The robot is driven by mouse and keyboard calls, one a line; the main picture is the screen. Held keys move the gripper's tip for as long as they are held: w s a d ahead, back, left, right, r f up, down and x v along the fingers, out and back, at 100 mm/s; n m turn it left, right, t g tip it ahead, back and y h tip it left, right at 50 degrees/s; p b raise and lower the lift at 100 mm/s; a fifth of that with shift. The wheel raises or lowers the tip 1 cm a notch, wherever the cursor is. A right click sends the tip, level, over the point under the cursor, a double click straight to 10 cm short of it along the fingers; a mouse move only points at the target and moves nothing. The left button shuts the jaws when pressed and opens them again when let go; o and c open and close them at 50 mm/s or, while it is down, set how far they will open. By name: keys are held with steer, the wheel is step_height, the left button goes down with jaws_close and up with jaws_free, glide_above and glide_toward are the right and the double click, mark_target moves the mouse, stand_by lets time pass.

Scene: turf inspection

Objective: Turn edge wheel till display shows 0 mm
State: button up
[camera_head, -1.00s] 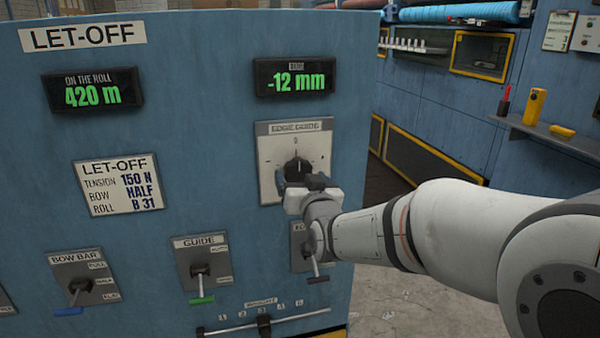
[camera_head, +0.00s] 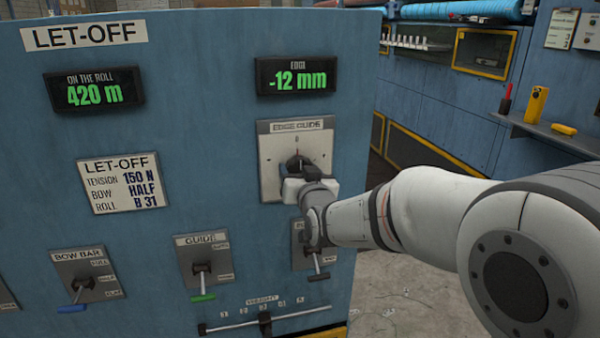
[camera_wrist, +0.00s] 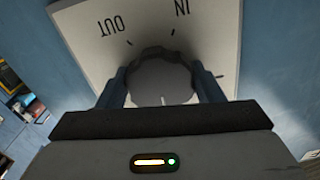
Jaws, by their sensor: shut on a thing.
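The edge wheel is a dark round knob (camera_wrist: 160,82) on the white EDGE GUIDE plate (camera_head: 318,140). In the wrist view the plate shows the words OUT and IN, upside down, with tick marks around the knob. My gripper (camera_wrist: 160,92) is shut on the knob, one finger on each side. In the head view my gripper (camera_head: 300,170) covers the lower part of the knob. The EDGE display (camera_head: 296,76) above the plate reads -12 mm in green.
Below are the BOW BAR lever (camera_head: 80,288), the GUIDE lever (camera_head: 202,280), a partly hidden lever (camera_head: 318,265) under my arm and a slider (camera_head: 264,324). A shelf (camera_head: 550,130) with small yellow items stands at right.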

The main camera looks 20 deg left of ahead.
steer(key=shift+c, duration=1.1)
steer(key=shift+f+b, duration=0.15)
steer(key=shift+b, duration=0.35)
steer(key=shift+m+b, duration=0.4)
steer(key=shift+b, duration=0.05)
steer(key=m+b, duration=0.1)
steer(key=b, duration=0.1)
steer(key=m+b, duration=0.1)
steer(key=b, duration=0.1)
steer(key=m+b, duration=0.1)
steer(key=b, duration=0.1)
steer(key=shift+f+m+b, duration=0.25)
steer(key=shift+m+b, duration=0.05)
steer(key=shift+m, duration=0.1)
steer(key=m+b, duration=0.4)
steer(key=b, duration=0.2)
steer(key=shift+r, duration=0.15)
steer(key=m+b, duration=0.2)
steer(key=m, duration=0.1)
steer(key=shift+r+b, duration=0.2)
steer(key=shift+b, duration=0.2)
steer(key=shift+r, duration=0.1)
